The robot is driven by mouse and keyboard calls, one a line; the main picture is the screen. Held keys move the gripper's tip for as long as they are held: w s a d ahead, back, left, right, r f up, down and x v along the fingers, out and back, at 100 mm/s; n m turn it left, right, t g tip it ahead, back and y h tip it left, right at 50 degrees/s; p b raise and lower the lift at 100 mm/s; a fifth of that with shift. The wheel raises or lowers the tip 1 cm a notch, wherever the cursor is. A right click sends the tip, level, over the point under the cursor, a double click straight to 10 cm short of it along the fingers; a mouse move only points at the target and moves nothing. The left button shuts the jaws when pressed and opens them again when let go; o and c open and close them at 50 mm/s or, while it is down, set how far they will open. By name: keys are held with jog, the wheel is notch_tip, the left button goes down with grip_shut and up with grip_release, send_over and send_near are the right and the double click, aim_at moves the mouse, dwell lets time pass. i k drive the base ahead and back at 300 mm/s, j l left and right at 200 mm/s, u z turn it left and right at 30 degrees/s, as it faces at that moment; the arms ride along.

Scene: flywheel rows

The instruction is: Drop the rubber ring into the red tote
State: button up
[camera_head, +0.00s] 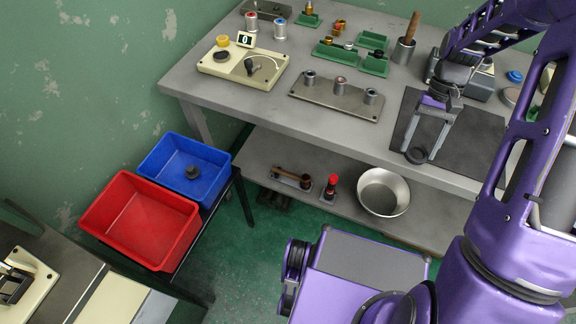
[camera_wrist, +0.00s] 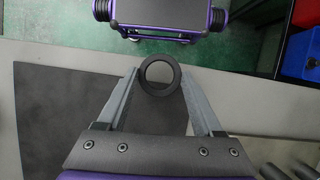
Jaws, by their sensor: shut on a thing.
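My gripper (camera_head: 424,156) is shut on a black rubber ring (camera_head: 415,156), held at the fingertips over the front part of the dark mat on the workbench. In the wrist view the ring (camera_wrist: 160,75) sits flat between the two grey fingertips, with its open hole facing the camera. The red tote (camera_head: 140,222) stands at the lower left on a low stand, well apart from my gripper. It looks empty.
A blue tote (camera_head: 186,168) with a dark round thing (camera_head: 193,172) inside stands beside the red one. The workbench (camera_head: 230,98) carries a plate with metal cylinders (camera_head: 340,95), a cream device (camera_head: 243,65) and green trays (camera_head: 373,63). A metal bowl (camera_head: 384,192) is on the lower shelf.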

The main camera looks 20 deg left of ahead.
aim_at(156, 224)
jog(key=u, duration=2.2)
jog(key=l+u, duration=0.2)
jog(key=u, duration=0.7)
jog(key=l, duration=0.55)
